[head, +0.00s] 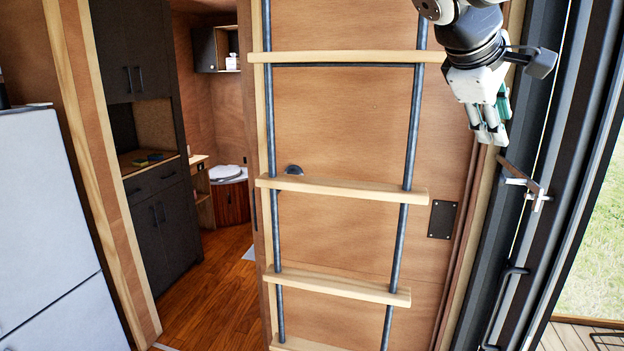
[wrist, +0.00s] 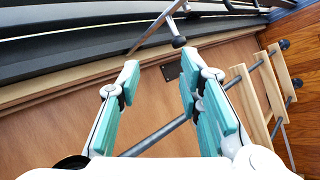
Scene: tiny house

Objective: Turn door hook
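The door hook (head: 525,183) is a small brown and metal lever on the dark door frame at the right of the head view. It also shows in the wrist view (wrist: 155,30), as a thin bar at the top, beyond the fingertips. My gripper (head: 491,132) hangs above and slightly left of the hook in the head view, fingers pointing down and apart from it. In the wrist view my gripper (wrist: 158,82) has its two teal-padded fingers spread, with nothing held between them.
A wooden ladder with dark rails (head: 340,188) stands left of my gripper, before a wooden wall panel. A dark door handle (head: 502,305) is below the hook. A black plate (head: 442,219) is on the panel. A white fridge (head: 50,220) stands far left, beside an open passage.

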